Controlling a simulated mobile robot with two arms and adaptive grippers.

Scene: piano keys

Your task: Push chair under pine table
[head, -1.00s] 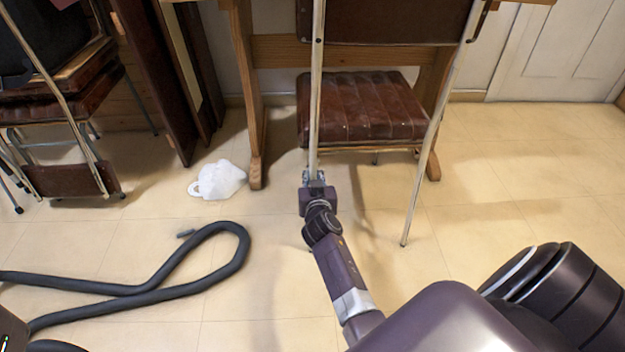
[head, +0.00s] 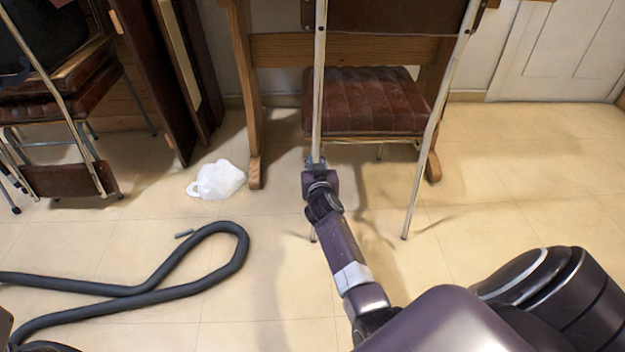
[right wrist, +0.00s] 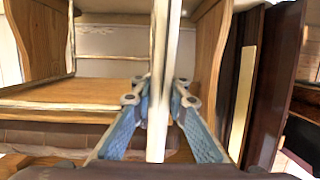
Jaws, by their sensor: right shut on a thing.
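The chair (head: 365,102) has a brown padded seat, a brown backrest and pale metal legs. It stands in front of the pine table (head: 280,50), with its seat between the table's wooden end supports. My right gripper (head: 316,163) is at the chair's left rear leg, low down. In the right wrist view its two blue fingers (right wrist: 158,105) close around the pale metal leg (right wrist: 162,60). The chair's backrest hides part of the table. My left gripper is not in view.
A black hose (head: 150,290) loops over the floor at the left. A white crumpled bag (head: 218,180) lies by the table's left foot. Stacked chairs (head: 65,110) stand at the far left. The floor (head: 520,190) at the right is clear.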

